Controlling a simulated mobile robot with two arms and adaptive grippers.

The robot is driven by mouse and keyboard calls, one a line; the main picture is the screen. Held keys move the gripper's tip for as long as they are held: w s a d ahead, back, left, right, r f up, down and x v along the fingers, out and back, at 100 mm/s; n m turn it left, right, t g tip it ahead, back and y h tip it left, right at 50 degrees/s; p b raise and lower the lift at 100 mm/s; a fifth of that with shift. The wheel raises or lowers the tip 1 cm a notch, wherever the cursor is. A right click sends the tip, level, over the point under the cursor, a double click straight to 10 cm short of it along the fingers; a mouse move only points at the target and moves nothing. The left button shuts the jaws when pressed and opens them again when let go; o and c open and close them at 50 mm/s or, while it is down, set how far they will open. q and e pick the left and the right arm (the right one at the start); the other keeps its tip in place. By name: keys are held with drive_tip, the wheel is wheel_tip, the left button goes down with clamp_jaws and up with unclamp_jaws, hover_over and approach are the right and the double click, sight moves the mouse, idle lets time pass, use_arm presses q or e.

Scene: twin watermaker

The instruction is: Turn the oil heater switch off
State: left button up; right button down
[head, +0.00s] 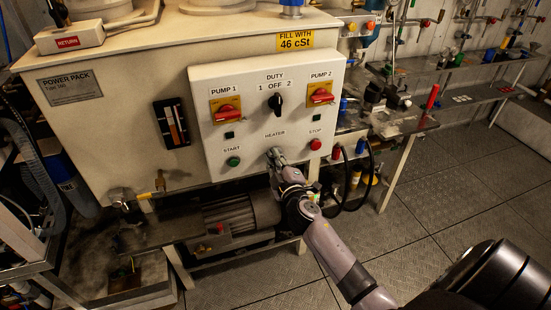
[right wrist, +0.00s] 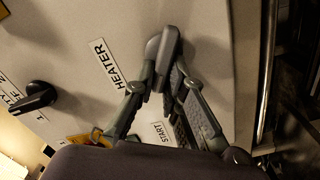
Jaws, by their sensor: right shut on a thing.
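The heater switch sits below the HEATER label (head: 275,133) on the pale control panel (head: 250,95). My right gripper is at the panel face and shut on the switch. In the right wrist view the fingers of my right gripper (right wrist: 164,62) come together beside the HEATER label (right wrist: 106,64). My left gripper is not in view.
The green start button (head: 233,161) and red stop button (head: 315,144) flank the gripper. Above are the black duty knob (head: 276,103) and red pump 1 (head: 228,112) and pump 2 (head: 321,96) switches. A motor (head: 240,215) lies below. Floor at right is open.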

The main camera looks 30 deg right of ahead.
drive_tip(key=n, duration=0.3)
drive_tip(key=f+n, duration=0.1)
drive_tip(key=n, duration=0.2)
drive_tip(key=shift+a+b, duration=0.15)
drive_tip(key=shift+b, duration=0.25)
drive_tip(key=shift+n, duration=0.3)
drive_tip(key=c, duration=1.6)
unclamp_jaws()
drive_tip(key=shift+c, duration=0.2)
drive_tip(key=shift+s, duration=0.1)
drive_tip(key=v, duration=1.1)
drive_tip(key=shift+s, duration=0.4)
